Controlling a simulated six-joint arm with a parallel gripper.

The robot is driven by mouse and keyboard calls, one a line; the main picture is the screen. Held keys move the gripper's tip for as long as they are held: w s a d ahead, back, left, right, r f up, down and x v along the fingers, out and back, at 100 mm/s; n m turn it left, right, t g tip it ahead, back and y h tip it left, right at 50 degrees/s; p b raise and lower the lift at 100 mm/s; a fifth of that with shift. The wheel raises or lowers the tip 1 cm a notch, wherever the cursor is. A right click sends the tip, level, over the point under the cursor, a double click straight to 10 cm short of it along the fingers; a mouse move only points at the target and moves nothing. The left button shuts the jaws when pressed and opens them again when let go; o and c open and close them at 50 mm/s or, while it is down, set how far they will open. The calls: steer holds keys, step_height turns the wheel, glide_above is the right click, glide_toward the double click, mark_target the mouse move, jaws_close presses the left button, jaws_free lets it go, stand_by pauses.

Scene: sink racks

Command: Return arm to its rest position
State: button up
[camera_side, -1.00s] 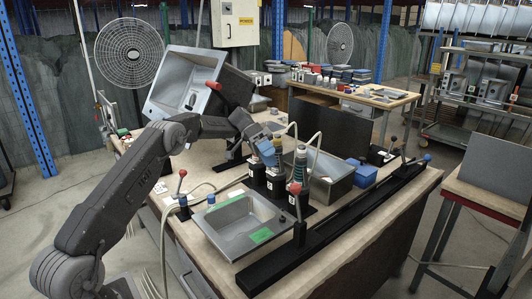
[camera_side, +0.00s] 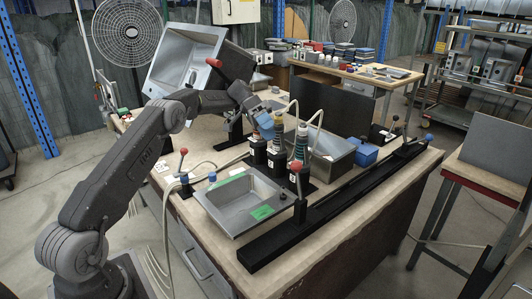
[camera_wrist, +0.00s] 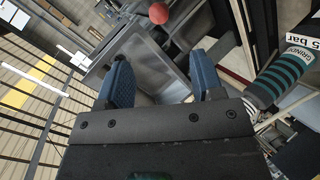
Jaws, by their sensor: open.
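My arm reaches from the lower left over the workbench in the side view. My gripper (camera_side: 261,116) is above the bench, close to the upright bottle-like tools in the black holder. In the wrist view my gripper (camera_wrist: 166,82) shows two blue padded fingers set well apart with nothing between them. Beyond the fingers lies a steel sink (camera_wrist: 150,68), with a red ball knob (camera_wrist: 158,13) near the top. The side view shows a tilted steel sink (camera_side: 183,66) behind my arm and another sink (camera_side: 240,200) lying flat on the bench front.
The tools include a teal-banded bottle (camera_side: 300,143) right of my gripper; it also shows in the wrist view (camera_wrist: 277,78). A steel bin (camera_side: 325,150) and a blue box (camera_side: 366,154) stand farther right. A long black rail (camera_side: 330,208) runs along the bench's front edge.

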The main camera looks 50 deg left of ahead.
steer(key=s+d+r+n+t+y, duration=0.1)
steer(key=s+d+r+n+y, duration=0.45)
steer(key=s+d+r, duration=0.85)
steer(key=s+d+f+t+y, duration=0.2)
steer(key=s+f+y, duration=0.1)
steer(key=s, duration=0.7)
steer(key=s+d+f+t+y, duration=0.2)
steer(key=s+f+t+y, duration=0.1)
steer(key=s, duration=0.7)
step_height(320, 180, down, 2)
steer(key=shift+d+y, duration=0.4)
steer(key=shift+y, duration=0.05)
